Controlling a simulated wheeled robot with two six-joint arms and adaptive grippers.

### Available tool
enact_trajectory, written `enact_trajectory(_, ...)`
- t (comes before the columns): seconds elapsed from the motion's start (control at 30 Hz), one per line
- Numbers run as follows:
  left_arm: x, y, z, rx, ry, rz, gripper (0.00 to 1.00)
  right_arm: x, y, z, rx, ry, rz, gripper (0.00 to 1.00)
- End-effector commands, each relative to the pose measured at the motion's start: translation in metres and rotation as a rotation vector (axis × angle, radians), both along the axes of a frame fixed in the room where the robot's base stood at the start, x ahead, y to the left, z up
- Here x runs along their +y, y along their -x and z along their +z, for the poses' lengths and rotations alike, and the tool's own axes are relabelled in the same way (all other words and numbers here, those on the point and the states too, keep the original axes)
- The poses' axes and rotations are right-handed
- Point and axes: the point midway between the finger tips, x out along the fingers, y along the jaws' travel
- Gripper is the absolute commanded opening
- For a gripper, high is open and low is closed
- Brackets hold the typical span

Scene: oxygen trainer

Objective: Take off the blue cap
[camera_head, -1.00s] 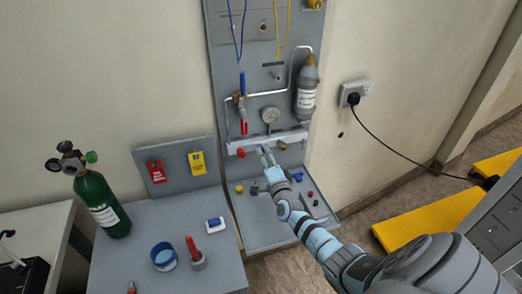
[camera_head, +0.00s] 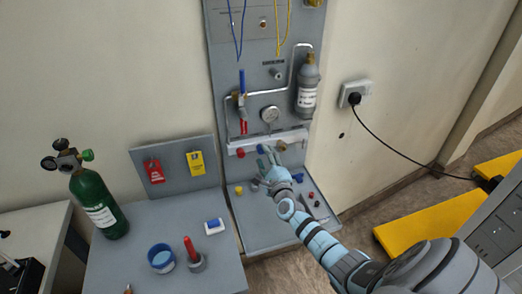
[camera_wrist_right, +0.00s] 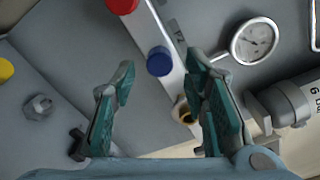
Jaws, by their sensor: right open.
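The blue cap (camera_head: 261,149) sits on the white rail (camera_head: 235,149) of the grey wall panel, to the right of a red cap (camera_head: 240,153). In the right wrist view the blue cap (camera_wrist_right: 159,61) shows round and whole, between the tips of my two fingers but beyond them. My right gripper (camera_head: 270,157) is open and empty in front of the rail, just below the cap. I cannot tell the exact gap to the cap. My left gripper is not in view.
A brass fitting (camera_head: 282,146) sits right of the blue cap on the rail. A pressure gauge (camera_head: 270,114) and a grey cylinder (camera_head: 307,90) are above. A tray (camera_head: 262,238) with small parts lies below. A green bottle (camera_head: 100,205) stands on the left bench.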

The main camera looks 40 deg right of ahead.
Motion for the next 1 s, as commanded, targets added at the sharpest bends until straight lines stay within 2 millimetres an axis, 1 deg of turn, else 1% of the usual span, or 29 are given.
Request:
enact_trajectory(0.3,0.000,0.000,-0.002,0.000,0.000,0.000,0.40,0.000,-0.002,0.000,0.001,0.002,0.000,0.41)
enact_trajectory(0.5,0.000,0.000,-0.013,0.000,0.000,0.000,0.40,-0.005,-0.016,-0.002,-0.001,0.003,-0.001,0.41)
enact_trajectory(0.63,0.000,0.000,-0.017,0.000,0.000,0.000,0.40,-0.008,-0.023,-0.002,0.000,0.002,0.000,0.41)
enact_trajectory(1.0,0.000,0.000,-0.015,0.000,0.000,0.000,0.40,-0.008,-0.023,0.001,0.001,0.003,0.000,0.41)
